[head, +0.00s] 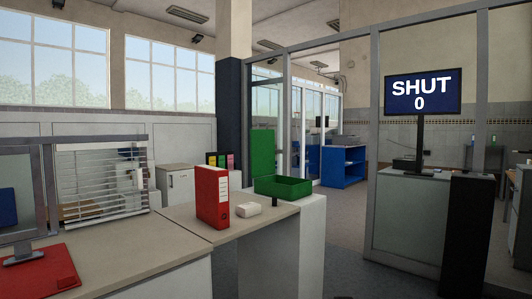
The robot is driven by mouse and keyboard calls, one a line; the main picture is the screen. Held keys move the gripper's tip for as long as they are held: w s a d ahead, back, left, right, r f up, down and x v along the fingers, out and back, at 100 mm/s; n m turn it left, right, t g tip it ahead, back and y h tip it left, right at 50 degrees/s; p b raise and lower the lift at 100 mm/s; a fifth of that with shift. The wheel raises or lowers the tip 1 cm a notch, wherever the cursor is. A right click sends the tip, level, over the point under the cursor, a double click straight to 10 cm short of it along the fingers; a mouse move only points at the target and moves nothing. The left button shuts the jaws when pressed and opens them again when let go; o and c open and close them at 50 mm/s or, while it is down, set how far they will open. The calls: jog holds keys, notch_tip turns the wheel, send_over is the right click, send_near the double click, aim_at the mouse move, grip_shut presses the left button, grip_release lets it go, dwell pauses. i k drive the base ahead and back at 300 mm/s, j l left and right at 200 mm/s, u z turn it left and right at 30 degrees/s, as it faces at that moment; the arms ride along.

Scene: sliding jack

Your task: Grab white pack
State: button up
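A small white pack (249,209) lies on the counter, just right of a standing red binder (212,197). It looks like a low block with rounded edges, and nothing covers it. I cannot make out my gripper in the head view, so its distance from the pack and its opening do not show.
An open green tray (283,187) sits on a white stand (300,235) right of the pack. A red mat (40,273) and a monitor are at the left. A screen (423,92) reads "SHUT 0". Grey floor (345,240) shows right of the stand.

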aim_at(245, 211)
jog(key=i+l+u, duration=0.25)
jog(key=i, duration=0.25)
jog(key=i+l+u, duration=0.25)
jog(key=i, duration=0.2)
jog(key=i+l+u, duration=0.25)
jog(key=i, duration=0.25)
jog(key=l+u, duration=0.35)
jog(key=l, duration=0.2)
jog(key=l+u, duration=0.35)
jog(key=l, duration=0.2)
jog(key=l+u, duration=0.35)
jog(key=l, duration=0.2)
jog(key=k+l+z, duration=0.3)
jog(key=i+j+u, duration=0.3)
